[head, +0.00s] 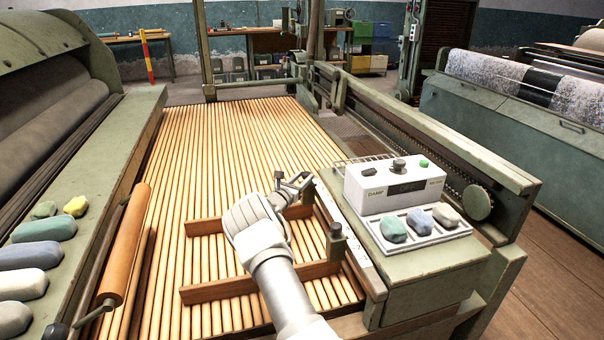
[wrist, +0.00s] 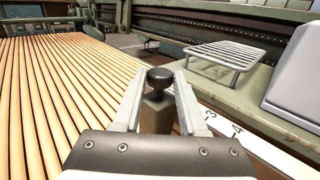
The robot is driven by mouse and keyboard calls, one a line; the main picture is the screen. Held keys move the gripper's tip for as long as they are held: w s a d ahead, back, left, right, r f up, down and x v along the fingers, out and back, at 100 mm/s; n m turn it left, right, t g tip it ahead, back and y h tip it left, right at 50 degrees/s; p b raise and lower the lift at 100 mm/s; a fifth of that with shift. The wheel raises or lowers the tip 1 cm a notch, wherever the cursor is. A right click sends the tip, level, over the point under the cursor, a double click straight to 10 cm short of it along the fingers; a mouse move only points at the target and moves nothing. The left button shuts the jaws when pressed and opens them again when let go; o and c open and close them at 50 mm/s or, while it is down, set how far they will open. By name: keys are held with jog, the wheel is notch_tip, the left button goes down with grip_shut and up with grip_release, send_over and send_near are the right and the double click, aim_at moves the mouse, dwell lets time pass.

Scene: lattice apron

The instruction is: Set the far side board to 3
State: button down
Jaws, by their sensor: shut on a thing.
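The far side board (head: 205,226) is a brown wooden bar lying across the slats of the lattice apron (head: 250,120). My arm hides its middle. My gripper (head: 293,181) is at its right end, shut on the board's post with a dark round knob (wrist: 159,76), which stands upright between the fingers in the wrist view. The near side board (head: 218,289) lies closer, with its own knobbed post (head: 337,241) at the right. A white scale strip (wrist: 222,124) runs along the right rail, showing 3 and 4 right of my gripper. The mark level with the board cannot be told.
A white control box (head: 395,186) and a tray (head: 440,237) of coloured lumps stand on the right ledge. A wire rack (wrist: 220,60) is beyond. A wooden roller (head: 125,245) and more lumps (head: 45,229) are at left.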

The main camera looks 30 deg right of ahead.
jog(key=s+a+p, duration=0.1)
jog(key=s+p, duration=0.2)
jog(key=s, duration=0.3)
jog(key=shift+a+p, duration=0.35)
jog(key=shift+c, duration=2.3)
grip_release()
jog(key=shift+s, duration=0.1)
jog(key=p+v, duration=0.4)
jog(key=v, duration=1.3)
jog(key=shift+s, duration=0.15)
jog(key=shift+a+r, duration=0.1)
